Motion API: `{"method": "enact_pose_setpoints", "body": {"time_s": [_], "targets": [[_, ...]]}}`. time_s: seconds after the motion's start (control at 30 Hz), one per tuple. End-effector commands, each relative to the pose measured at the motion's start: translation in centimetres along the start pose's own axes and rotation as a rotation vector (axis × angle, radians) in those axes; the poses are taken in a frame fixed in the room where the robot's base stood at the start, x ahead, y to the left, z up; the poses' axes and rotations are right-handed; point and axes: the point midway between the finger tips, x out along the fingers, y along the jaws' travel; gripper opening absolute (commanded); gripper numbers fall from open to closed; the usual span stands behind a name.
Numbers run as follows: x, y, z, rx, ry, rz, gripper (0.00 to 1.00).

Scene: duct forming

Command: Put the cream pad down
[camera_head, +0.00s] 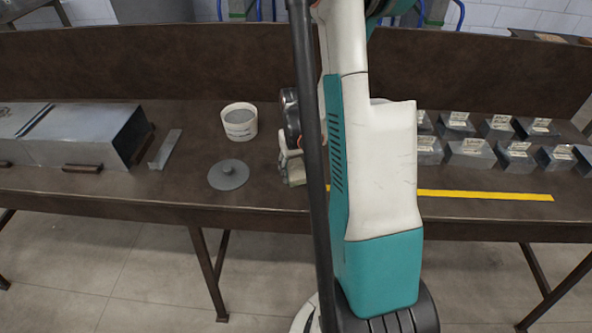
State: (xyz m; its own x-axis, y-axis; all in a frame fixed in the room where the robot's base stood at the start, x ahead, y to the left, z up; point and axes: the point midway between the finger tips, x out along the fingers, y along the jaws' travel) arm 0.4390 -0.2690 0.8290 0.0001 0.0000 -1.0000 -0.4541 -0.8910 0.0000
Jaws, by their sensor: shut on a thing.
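My gripper (288,150) is partly hidden behind my own arm and a dark pole in the head view. It is shut on a small pale block, the cream pad (296,174), of which only the left part shows. The pad is low over the brown bench, close to its front half. I cannot tell whether it touches the bench top.
On the bench (190,115), a white tub (239,122), a grey lid with a knob (228,176) and an angled metal strip (166,149) lie left. Metal ducting (85,140) is further left. Several labelled metal boxes (470,153) and a yellow strip (485,195) are right.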

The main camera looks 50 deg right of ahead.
Motion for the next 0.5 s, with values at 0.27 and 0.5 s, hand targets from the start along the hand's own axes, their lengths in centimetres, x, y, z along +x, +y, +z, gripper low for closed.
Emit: {"method": "enact_pose_setpoints", "body": {"time_s": [0.27,0.5], "targets": [[0.42,0.0,0.02,0.0,-0.001,0.0,0.74],[0.39,0.0,0.01,0.0,0.0,0.0,0.74]]}}
